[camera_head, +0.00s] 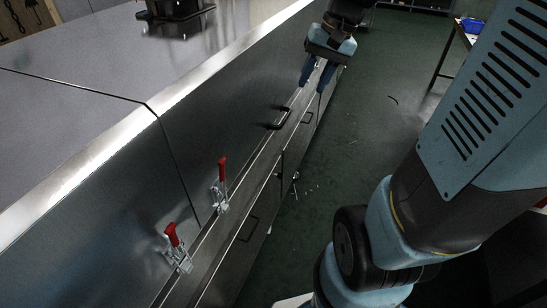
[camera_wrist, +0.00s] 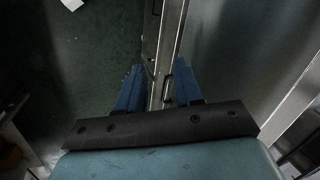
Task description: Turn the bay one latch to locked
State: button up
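Two toggle latches with red handles are on the side of the long metal dryer in the head view: a nearer one (camera_head: 172,236) and a farther one (camera_head: 222,172). Both red handles stand up; I cannot tell which latch is bay one. My gripper (camera_head: 313,88) is well beyond both latches, at the dryer's far end. Its two blue fingers are apart, and it also shows in the wrist view (camera_wrist: 158,70). A dark handle-like part (camera_wrist: 168,86) shows between the fingers, too dim to identify. No red handle shows in the wrist view.
Black pull handles (camera_head: 278,125) are on the dryer's side and lower panels. A dark fixture (camera_head: 177,12) stands on the dryer top (camera_head: 70,55). The green floor (camera_head: 350,130) to the right is mostly clear. A table with a blue item (camera_head: 472,25) is at the upper right.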

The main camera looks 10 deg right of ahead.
jog(key=w+d+f+m+g+y, duration=0.1)
jog(key=w+d+f+m+y, duration=0.3)
jog(key=w+f, duration=0.75)
jog(key=w+d+f+m+y, duration=0.2)
jog(key=w+f+m+y, duration=0.45)
jog(key=f, duration=0.85)
jog(key=d+f+m+t, duration=0.3)
jog(key=f+m+t, duration=0.25)
jog(key=f, duration=1.25)
jog(key=d+f+m+t, duration=0.4)
jog(key=f+m+t, duration=0.15)
jog(key=f, duration=1.15)
jog(key=x, duration=1.3)
jog(key=shift+s+a, duration=0.35)
jog(key=shift+r+m+y, duration=0.15)
jog(key=shift+m+y, duration=0.1)
grip_shut()
